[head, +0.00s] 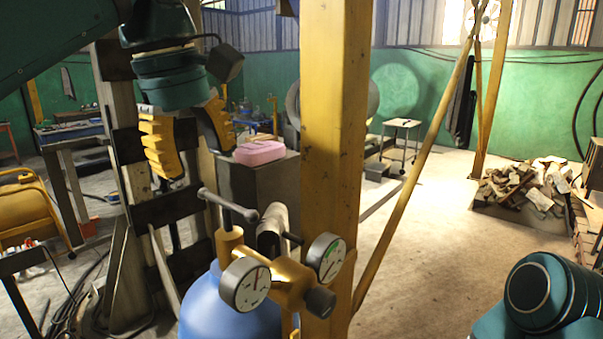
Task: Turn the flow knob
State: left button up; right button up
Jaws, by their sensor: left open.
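A brass regulator (284,277) with two round white gauges, one at the left (244,284) and one at the right (327,258), sits on top of a blue gas cylinder (228,312). A dark knob (319,301) sticks out at the regulator's lower right; I take it for the flow knob. A grey T-shaped handle (228,206) stands above the brass valve. My left gripper (196,165) hangs above and to the left of the regulator, its yellow-padded fingers apart and empty, touching nothing I can see. My right gripper is out of view.
A thick yellow post (336,130) rises right behind the regulator, with a slanted yellow brace (412,180) to its right. A pink case (259,152) lies on a grey cabinet (255,190) behind. Scrap wood (530,188) is piled at the right. Open floor lies between.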

aim_at(322, 303)
jog(key=k, duration=0.85)
